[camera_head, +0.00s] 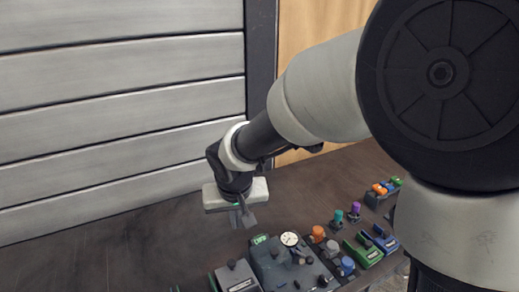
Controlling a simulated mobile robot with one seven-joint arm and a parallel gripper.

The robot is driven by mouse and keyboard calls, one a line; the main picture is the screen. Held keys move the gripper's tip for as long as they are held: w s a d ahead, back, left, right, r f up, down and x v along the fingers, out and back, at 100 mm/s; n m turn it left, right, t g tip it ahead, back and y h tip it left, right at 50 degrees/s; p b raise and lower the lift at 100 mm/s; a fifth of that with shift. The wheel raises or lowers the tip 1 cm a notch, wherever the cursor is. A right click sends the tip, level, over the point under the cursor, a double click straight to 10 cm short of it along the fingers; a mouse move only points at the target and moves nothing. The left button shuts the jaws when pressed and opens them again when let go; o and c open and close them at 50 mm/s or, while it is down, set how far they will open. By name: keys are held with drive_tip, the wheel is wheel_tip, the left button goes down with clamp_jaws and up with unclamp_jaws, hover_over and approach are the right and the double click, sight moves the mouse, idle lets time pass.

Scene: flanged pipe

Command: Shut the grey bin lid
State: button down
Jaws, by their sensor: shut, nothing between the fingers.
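My gripper (243,222) is shut and empty. It points down from a pale wrist block, above the dark table and behind the row of devices. A small grey box with a black knob (238,277) sits at the bottom edge of the view, in front of my gripper and apart from it. It may be the grey bin, but it is cut off by the frame and I cannot tell whether its lid is open.
A dark panel (268,262) with a white dial (290,239) stands beside the grey box. Orange, teal and purple knobs, a green box (363,252) and a blue box (388,243) lie right. Bare table (110,250) is left; a slatted wall (120,110) stands behind.

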wheel_tip(320, 180, down, 2)
drive_tip(key=a+f, duration=0.1)
drive_tip(key=a, duration=0.2)
hover_over(236, 274)
drive_tip(key=w+a, duration=0.2)
drive_tip(key=w, duration=0.1)
wheel_tip(236, 274, down, 9)
drive_tip(key=shift+w+r, duration=0.15)
